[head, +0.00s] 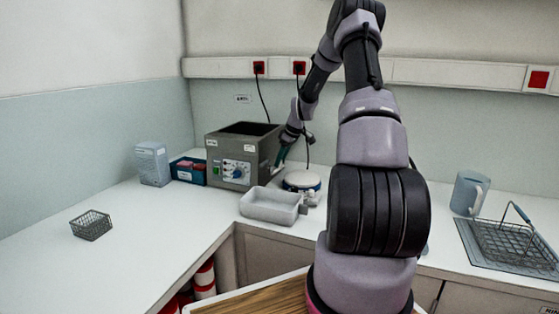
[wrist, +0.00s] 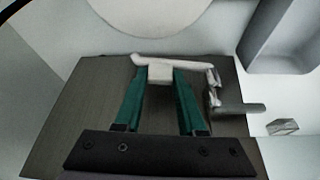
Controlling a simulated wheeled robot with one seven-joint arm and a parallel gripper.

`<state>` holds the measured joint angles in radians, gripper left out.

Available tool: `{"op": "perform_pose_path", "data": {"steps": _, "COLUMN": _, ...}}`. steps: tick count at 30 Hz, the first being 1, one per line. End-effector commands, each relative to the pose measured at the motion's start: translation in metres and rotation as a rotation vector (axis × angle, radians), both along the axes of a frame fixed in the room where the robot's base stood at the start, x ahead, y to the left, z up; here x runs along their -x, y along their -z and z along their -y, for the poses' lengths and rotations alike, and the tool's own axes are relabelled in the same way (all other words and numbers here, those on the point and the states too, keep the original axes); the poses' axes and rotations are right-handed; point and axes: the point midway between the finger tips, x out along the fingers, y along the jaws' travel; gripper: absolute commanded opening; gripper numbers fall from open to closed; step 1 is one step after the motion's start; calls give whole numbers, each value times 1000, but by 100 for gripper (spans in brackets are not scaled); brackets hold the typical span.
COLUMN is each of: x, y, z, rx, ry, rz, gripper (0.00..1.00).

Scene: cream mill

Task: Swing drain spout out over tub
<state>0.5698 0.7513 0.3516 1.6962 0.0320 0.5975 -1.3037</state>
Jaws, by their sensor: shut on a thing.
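The grey bath unit (head: 229,158) with a dial and labels on its front stands on the back counter. Its side panel (wrist: 75,115) fills much of the wrist view. The pale drain spout (wrist: 195,62) lies across that panel's edge, with a small block between my green fingers. My gripper (wrist: 160,75) is shut on this block; in the head view my gripper (head: 281,158) is at the unit's right side. A valve with a dark lever (wrist: 240,107) sits right of the fingers. The pale, empty tub (head: 270,208) stands in front of the unit; its corner shows in the wrist view (wrist: 282,60).
A round white-topped device (head: 301,181) stands close to the tub and my gripper. A blue bin (head: 187,172) and clear container (head: 152,164) are left of the unit. A wire basket (head: 91,225) sits on the left counter. A jug (head: 469,193) and rack (head: 505,245) are right.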

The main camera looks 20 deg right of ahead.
Motion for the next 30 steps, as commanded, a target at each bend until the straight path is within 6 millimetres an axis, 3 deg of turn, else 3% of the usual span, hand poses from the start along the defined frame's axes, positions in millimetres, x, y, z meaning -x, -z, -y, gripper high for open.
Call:
{"op": "perform_pose_path", "data": {"steps": 17, "x": 33, "y": -2, "z": 10, "rx": 3, "ry": 513, "rz": 2, "gripper": 0}}
{"op": "perform_pose_path", "data": {"steps": 30, "x": 61, "y": -1, "z": 4, "rx": 3, "ry": 927, "rz": 3, "gripper": 0}}
